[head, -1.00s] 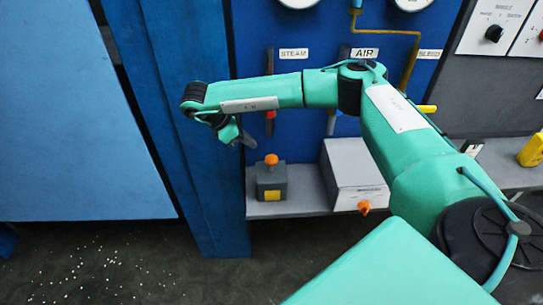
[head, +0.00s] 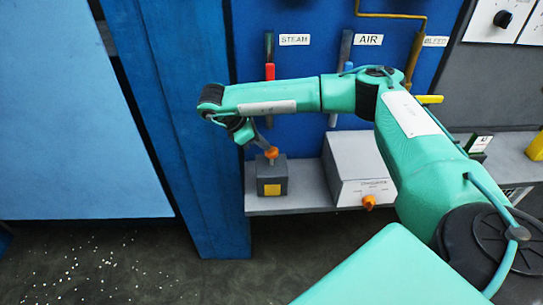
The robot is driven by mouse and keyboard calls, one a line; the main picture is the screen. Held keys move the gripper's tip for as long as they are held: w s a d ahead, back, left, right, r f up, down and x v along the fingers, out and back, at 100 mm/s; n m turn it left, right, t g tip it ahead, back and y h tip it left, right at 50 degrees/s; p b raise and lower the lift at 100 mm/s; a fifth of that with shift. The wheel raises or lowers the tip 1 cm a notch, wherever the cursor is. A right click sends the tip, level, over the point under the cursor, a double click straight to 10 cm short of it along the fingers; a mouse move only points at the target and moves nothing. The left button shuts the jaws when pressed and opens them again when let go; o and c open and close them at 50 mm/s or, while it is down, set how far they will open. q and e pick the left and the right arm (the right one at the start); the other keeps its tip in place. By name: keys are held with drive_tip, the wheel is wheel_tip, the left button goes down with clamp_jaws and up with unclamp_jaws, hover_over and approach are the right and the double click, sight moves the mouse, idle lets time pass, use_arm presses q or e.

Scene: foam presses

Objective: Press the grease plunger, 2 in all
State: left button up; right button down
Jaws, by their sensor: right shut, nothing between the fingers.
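The grease plunger appears to be the orange knob (head: 271,153) on top of a small grey box (head: 272,178) with a yellow label. The box stands on the grey shelf, against the blue panel. My right gripper (head: 267,147) is shut and empty, pointing down with its tips at the top of the orange knob. It looks to be touching the knob or just above it; I cannot tell which, nor whether the knob is pushed in. My left gripper is out of view.
A light grey box (head: 358,168) with an orange knob stands right of the plunger. Above hang a red-handled STEAM lever (head: 269,72) and a blue-grey AIR lever (head: 345,50). A blue post (head: 190,150) rises at the left. Yellow items sit at the right.

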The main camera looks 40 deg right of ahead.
drive_tip(key=shift+s+d+f, duration=0.1)
drive_tip(key=shift+d+f, duration=0.05)
drive_tip(key=shift+f, duration=0.05)
wheel_tip(320, 180, down, 4)
drive_tip(key=b, duration=0.3)
drive_tip(key=shift+f, duration=0.1)
drive_tip(key=shift+a+r+p, duration=0.35)
drive_tip(key=shift+w+a+r+p, duration=0.15)
drive_tip(key=shift+w+a+p, duration=0.15)
drive_tip(key=shift+a, duration=0.25)
drive_tip(key=shift+w+a+r+p, duration=0.15)
drive_tip(key=shift+w+a, duration=0.1)
drive_tip(key=shift+a, duration=0.25)
